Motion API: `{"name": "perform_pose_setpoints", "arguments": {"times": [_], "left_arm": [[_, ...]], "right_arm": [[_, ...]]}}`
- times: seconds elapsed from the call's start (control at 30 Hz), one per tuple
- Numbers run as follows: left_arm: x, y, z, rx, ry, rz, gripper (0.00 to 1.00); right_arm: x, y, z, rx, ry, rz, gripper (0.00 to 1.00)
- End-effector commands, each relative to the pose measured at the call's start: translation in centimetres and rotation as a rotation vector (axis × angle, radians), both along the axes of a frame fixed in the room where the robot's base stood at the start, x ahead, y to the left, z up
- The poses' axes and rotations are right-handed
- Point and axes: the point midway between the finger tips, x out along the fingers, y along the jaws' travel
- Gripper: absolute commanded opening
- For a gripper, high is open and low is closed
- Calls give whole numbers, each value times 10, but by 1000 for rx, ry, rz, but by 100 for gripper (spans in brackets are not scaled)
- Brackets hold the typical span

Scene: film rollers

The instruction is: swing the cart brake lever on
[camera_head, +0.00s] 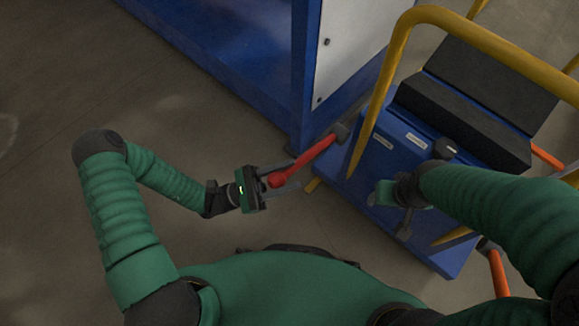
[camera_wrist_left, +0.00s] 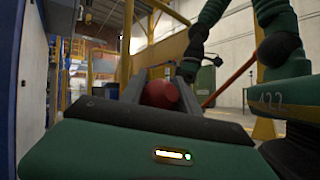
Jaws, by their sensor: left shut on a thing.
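The brake lever (camera_head: 316,157) is a red bar with a round red knob at its lower left end, pivoting at a dark mount on the side of the blue cart (camera_head: 415,165). My left gripper (camera_head: 281,178) is shut on the lever at its knob. In the left wrist view the red knob (camera_wrist_left: 160,94) sits between the two grey fingers. My right gripper (camera_head: 399,211) is over the cart's near part, with its fingers partly hidden by my arm, so its opening is unclear.
A yellow tubular rail (camera_head: 390,70) rises from the cart. A black box-like block (camera_head: 465,120) sits on top. A blue and white cabinet (camera_head: 340,50) stands behind the lever. Orange bars (camera_head: 498,272) show at the right. The floor to the left is clear.

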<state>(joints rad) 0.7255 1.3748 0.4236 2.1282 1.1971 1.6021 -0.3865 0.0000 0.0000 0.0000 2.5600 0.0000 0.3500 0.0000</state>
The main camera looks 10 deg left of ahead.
Motion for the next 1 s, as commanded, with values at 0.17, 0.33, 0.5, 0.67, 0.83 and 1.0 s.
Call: {"name": "perform_pose_setpoints", "arguments": {"times": [0.17, 0.33, 0.5, 0.67, 0.83, 1.0], "left_arm": [[-4, 0, -4, -2, 3, -8, 0], [-4, 0, -5, 1, 6, -9, 0], [-4, 0, -6, 2, 7, -9, 41], [-3, 0, -5, 2, 6, -7, 59], [-2, 0, -5, 1, 4, -5, 59], [-2, 1, -4, 0, 3, -4, 59]], "right_arm": [[0, 0, -1, 0, 0, 0, 59], [0, 0, -1, 0, 0, 0, 59], [0, 0, -1, 0, 0, 0, 59], [0, 0, -1, 0, 0, 0, 59], [0, 0, -1, 0, 0, 0, 59], [0, 0, -1, 0, 0, 0, 59]]}}
